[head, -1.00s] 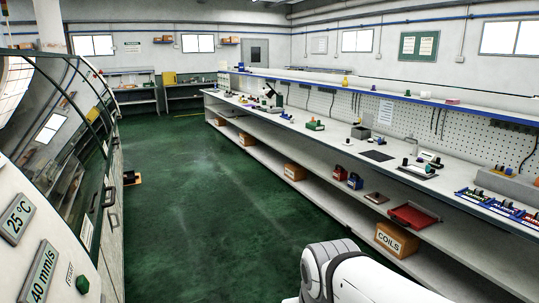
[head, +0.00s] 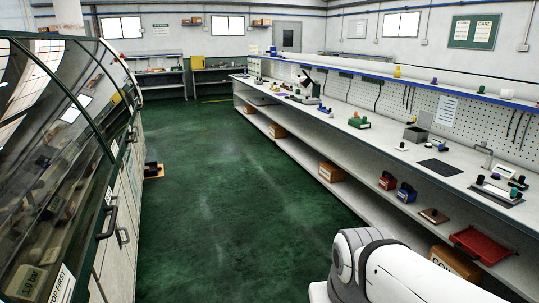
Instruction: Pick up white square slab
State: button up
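I cannot pick out a white square slab for certain. My gripper is not in view; only a white link of my arm shows at the bottom right.
A long machine with a curved glass cover and a door handle (head: 107,221) lines the left. The green floor (head: 230,190) between it and the bench is mostly clear. A small dark object (head: 152,169) lies near the machine. The lower shelf holds cardboard boxes (head: 331,172) and a red tray (head: 482,244).

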aim_at(402, 148)
jog(key=z, duration=0.1)
jog(key=i, duration=1.65)
jog(key=z, duration=0.55)
jog(key=i, duration=1.95)
jog(key=z, duration=0.8)
jog(key=i, duration=1.55)
jog(key=z, duration=0.3)
jog(key=k, duration=0.8)
jog(key=z, duration=0.2)
jog(key=i, duration=0.85)
jog(key=u, duration=0.1)
